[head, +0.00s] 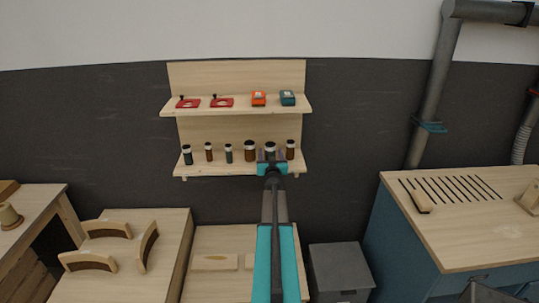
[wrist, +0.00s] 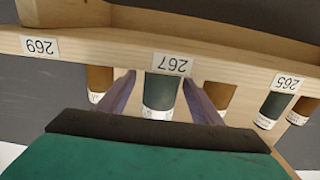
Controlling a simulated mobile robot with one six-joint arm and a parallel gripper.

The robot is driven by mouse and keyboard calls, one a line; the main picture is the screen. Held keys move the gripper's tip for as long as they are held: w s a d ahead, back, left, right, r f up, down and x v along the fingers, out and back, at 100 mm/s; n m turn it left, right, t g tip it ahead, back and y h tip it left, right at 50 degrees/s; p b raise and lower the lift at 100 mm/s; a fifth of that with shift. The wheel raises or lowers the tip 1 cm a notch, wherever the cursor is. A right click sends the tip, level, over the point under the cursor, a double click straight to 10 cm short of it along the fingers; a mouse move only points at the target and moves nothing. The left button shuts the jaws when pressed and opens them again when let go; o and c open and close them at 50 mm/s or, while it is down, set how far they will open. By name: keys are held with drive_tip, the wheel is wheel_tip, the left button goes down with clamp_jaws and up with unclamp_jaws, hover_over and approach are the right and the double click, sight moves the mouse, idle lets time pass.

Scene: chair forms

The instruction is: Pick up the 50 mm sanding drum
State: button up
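Several sanding drums stand in a row on the lower wooden shelf (head: 240,166). Their size markings are too small to read, so I cannot tell which is 50 mm. My gripper (head: 271,160) is at the shelf's right part, in front of a dark green drum with a white top (head: 270,147). In the wrist view, which looks inverted, this green drum (wrist: 161,92) stands behind the tag 267 (wrist: 171,64). My gripper (wrist: 158,78) is open, its purple fingers on either side of the drum. A gap shows on the left; contact on the right is unclear.
Brown drums stand close on both sides: one at left (head: 250,151) and one at right (head: 290,149). The upper shelf (head: 240,107) holds red, orange and teal items. Benches (head: 465,215) and a grey box (head: 340,268) stand below.

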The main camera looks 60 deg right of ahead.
sight(271, 149)
drive_tip(key=c, duration=1.2)
drive_tip(key=shift+o, duration=0.2)
drive_tip(key=shift+r, duration=0.1)
drive_tip(key=shift+r+b, duration=0.55)
drive_tip(key=shift+r, duration=0.15)
drive_tip(key=shift+r+b, duration=0.4)
drive_tip(key=shift+r, duration=0.55)
drive_tip(key=s+r+b+v, duration=0.1)
drive_tip(key=v, duration=1.5)
drive_tip(key=shift+d+r, duration=0.3)
drive_tip(key=shift+d, duration=0.15)
drive_tip(key=shift+s, duration=0.1)
